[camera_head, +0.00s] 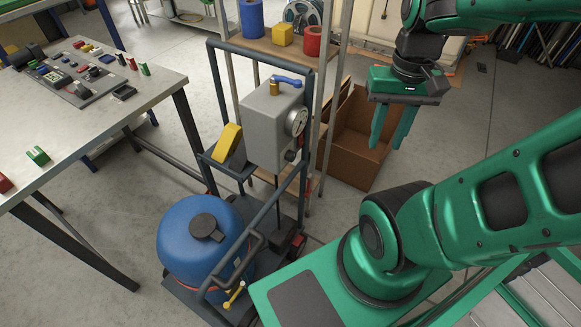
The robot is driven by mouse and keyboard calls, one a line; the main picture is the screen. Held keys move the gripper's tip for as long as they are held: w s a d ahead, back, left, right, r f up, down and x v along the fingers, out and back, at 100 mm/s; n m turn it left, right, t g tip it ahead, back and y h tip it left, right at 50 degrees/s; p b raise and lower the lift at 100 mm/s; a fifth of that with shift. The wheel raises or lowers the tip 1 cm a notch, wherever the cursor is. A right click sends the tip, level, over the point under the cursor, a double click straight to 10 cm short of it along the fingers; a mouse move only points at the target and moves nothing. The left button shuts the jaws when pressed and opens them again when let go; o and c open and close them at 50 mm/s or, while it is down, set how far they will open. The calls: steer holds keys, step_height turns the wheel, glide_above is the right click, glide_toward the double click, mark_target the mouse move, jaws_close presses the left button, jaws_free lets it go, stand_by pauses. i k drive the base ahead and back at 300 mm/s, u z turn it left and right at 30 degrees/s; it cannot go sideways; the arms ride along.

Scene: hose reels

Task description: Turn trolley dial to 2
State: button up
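A dark-framed trolley (214,90) carries a grey box (262,128). On the box's right face is a round white-faced dial or gauge (297,121), seen at a steep slant; its marks are too small to read. A small dark knob (290,155) sits below it on the same face, its setting not readable. A blue-handled brass valve (284,82) is on top of the box. My gripper (387,143) hangs to the right of the trolley, fingers down and apart, with nothing visible between them. It is clear of the box.
A blue tank (196,240) stands on the trolley's base, and a yellow object (228,143) sits on its side shelf. An open cardboard box (355,150) is on the floor behind my gripper. A workbench (120,110) stands at left; a shelf rack (328,90) is behind the trolley.

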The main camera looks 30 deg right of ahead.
mark_target(290, 155)
steer(key=z, duration=1.2)
steer(key=k, duration=1.7)
steer(key=u, duration=0.95)
steer(key=i, duration=1)
steer(key=z, duration=0.05)
